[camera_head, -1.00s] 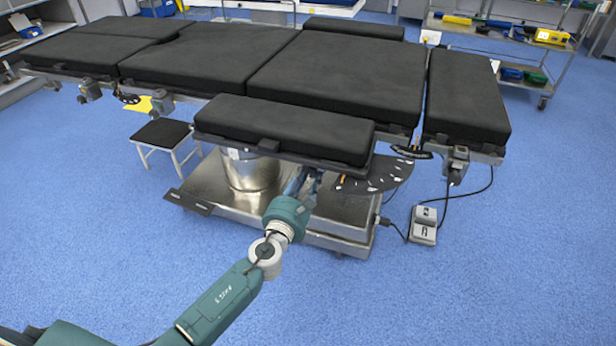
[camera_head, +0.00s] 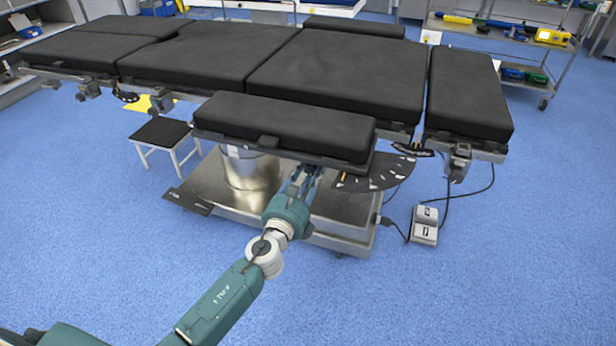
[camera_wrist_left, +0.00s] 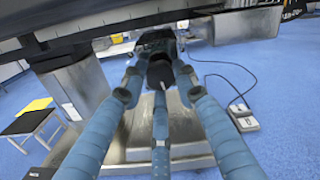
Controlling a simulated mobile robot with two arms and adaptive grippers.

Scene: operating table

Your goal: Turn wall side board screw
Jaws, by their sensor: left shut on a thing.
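The side board (camera_head: 285,127) is the black padded board along the near edge of the operating table (camera_head: 335,70). My left gripper (camera_head: 302,177) reaches up under its front edge from below. In the left wrist view my left gripper (camera_wrist_left: 160,72) has its blue fingers closed around a dark, roundish screw knob (camera_wrist_left: 160,42) under the board. The fingers hide part of the knob, so its turn angle cannot be read. My right gripper is in neither view.
A black fan-shaped plate (camera_head: 385,172) juts out right of my gripper. A foot pedal (camera_head: 424,225) with a cable stands on the floor at the right, and a small black-topped stool (camera_head: 160,131) at the left. The metal base (camera_head: 340,225) lies below. The front floor is clear.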

